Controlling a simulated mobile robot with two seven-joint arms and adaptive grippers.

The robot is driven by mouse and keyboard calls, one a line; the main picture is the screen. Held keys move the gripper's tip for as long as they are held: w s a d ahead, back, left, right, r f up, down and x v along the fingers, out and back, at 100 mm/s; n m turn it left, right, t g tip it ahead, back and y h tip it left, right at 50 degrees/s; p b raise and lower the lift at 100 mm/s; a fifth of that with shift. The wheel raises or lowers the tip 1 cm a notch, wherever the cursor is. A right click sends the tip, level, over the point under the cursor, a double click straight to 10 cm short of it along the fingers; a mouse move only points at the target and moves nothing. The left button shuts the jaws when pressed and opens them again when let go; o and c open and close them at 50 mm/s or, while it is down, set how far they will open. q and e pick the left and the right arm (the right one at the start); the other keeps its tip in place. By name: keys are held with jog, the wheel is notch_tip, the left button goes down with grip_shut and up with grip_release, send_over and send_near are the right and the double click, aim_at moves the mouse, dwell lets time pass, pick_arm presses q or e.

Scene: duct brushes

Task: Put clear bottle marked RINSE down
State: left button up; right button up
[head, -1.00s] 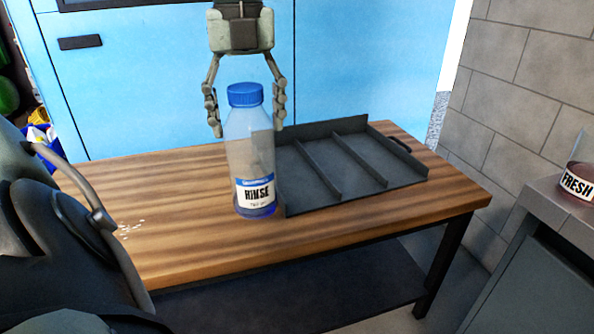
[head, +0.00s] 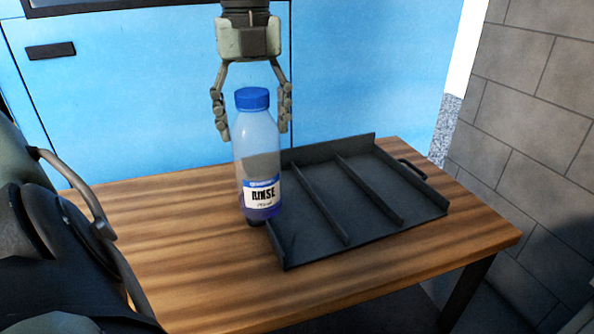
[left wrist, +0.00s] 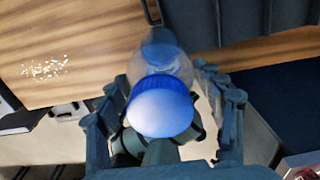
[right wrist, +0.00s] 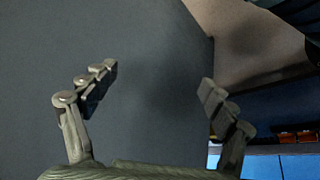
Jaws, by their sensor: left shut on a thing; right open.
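The clear bottle marked RINSE (head: 260,165) has a blue cap and some blue liquid at its bottom. It is upright at the left side of the dark divided tray (head: 375,205). I cannot tell whether its base touches the wooden bench. My left gripper (head: 253,131) comes down behind it, a finger on each side, shut on it. In the left wrist view the blue cap (left wrist: 160,107) sits between the fingers and hides much of the bottle. My right gripper (right wrist: 157,78) is open and empty in the right wrist view, before a plain dark surface.
The wooden bench (head: 170,240) has clear room left of the tray and in front of it. White specks (left wrist: 45,68) lie on the wood in the left wrist view. A blue cabinet (head: 130,110) stands behind, a block wall (head: 530,130) at the right.

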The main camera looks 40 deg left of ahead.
pick_arm(q)
jog(key=w+f, duration=0.9)
jog(key=shift+w+f, duration=0.3)
jog(key=shift+f, duration=0.1)
pick_arm(e)
jog(key=shift+s+d+f+g, duration=0.3)
jog(key=shift+s+d, duration=0.05)
jog(key=shift+s, duration=0.1)
jog(key=shift+s+d+f+g, duration=0.25)
jog(key=shift+s+d+g, duration=0.1)
jog(key=shift+s, duration=0.1)
jog(key=shift+w, duration=0.15)
pick_arm(q)
jog(key=shift+f, duration=0.15)
jog(key=o, duration=1.6)
pick_arm(e)
jog(key=shift+w+a+r+t, duration=0.25)
jog(key=shift+w+a+t, duration=0.1)
jog(key=shift+w+a, duration=0.15)
